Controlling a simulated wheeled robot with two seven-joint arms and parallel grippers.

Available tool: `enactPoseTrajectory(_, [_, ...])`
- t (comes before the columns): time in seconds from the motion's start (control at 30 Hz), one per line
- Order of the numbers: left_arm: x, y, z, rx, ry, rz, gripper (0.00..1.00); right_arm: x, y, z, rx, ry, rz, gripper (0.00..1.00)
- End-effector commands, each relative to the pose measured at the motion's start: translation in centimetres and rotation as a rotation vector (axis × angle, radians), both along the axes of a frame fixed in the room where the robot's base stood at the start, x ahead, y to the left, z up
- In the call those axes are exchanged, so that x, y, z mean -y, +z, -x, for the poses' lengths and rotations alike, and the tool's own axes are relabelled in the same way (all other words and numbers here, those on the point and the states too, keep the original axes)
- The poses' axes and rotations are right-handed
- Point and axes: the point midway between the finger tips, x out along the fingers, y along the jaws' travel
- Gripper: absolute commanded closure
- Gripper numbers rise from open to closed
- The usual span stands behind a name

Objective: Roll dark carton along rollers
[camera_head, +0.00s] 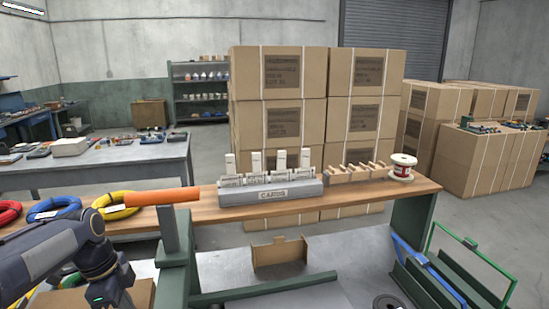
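I cannot make out a dark carton in the head view. A row of rollers is not clearly visible either; a single orange cylinder (162,196) lies level on top of a grey-green post at the left of the bench. My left arm comes in at the lower left, its dark wrist bent down near the bottom edge, and its gripper is out of the picture. My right arm and gripper are not in view.
A wooden bench (207,209) crosses the middle, with a grey card holder (270,193), a wooden rack (357,172), a red-white spool (402,167) and coloured coils (52,209). A small brown cardboard holder (280,256) stands below. Stacked boxes (280,95) rise behind; a green-framed cart (450,275) stands right.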

Motion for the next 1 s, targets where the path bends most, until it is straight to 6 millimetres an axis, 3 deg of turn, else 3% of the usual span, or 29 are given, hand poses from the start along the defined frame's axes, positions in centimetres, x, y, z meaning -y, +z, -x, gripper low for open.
enactPoseTrajectory(1.0, [-7.0,-0.4,1.8,-0.009,0.002,0.000,1.00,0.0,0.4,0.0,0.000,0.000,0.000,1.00])
